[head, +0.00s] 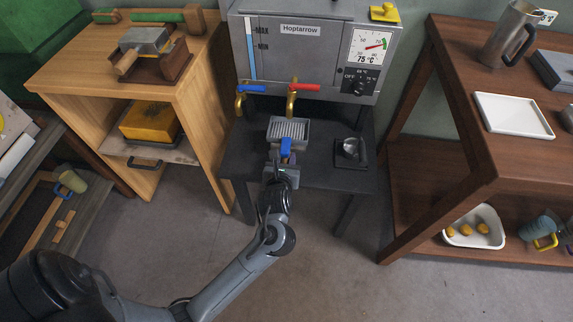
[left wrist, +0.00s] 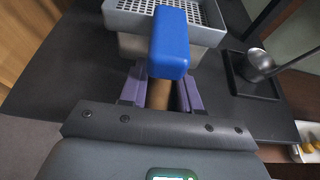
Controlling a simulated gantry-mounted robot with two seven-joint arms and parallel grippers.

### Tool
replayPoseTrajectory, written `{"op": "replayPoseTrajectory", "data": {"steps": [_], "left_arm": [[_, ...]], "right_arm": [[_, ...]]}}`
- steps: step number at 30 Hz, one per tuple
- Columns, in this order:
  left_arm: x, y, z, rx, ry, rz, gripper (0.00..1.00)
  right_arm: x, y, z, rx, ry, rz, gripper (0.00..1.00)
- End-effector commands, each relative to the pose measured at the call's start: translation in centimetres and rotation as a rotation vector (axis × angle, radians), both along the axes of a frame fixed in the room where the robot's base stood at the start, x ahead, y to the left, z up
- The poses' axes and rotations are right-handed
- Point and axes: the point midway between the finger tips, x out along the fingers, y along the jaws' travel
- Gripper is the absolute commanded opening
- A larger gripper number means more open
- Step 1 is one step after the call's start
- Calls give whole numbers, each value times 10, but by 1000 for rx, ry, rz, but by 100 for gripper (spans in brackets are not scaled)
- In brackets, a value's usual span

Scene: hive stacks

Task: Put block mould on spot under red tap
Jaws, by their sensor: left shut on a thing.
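The red tap (head: 304,87) is a brass spout with a red lever on the grey boiler's front. Below it a grey slotted tray (head: 289,130) stands on the dark stand; it also shows in the left wrist view (left wrist: 207,35). My left gripper (head: 285,164) is at the tray's near side, shut on a brown handle (left wrist: 159,93) with a blue block (left wrist: 171,42) at its far end. The blue block hides part of the tray. I cannot tell whether the handle joins the grey box beneath the grating, or which piece is the block mould. My right gripper is out of view.
The blue tap (head: 250,88) is left of the red one. A metal ladle (head: 350,147) sits on a dark holder at the stand's right. A wooden cabinet (head: 200,120) stands left and a brown shelf (head: 440,150) right. Floor in front is clear.

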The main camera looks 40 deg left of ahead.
Motion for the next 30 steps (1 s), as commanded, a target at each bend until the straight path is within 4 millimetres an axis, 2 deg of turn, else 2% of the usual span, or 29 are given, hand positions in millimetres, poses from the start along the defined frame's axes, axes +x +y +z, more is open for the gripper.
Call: {"op": "replayPoseTrajectory", "data": {"steps": [1,6,14,23,24,28,30], "left_arm": [[1,1,-7,4,-3,-1,0],[0,1,-17,3,-4,0,0],[0,1,-48,4,-2,-1,0],[0,0,-49,1,-3,0,0],[0,0,-51,0,0,1,38],[0,0,-51,0,0,1,57],[0,0,-50,0,0,1,57]], "right_arm": [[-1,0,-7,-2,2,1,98],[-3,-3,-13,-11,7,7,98],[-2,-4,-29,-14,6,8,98],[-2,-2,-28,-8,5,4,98],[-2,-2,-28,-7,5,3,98],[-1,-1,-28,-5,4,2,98],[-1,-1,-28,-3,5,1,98]]}}
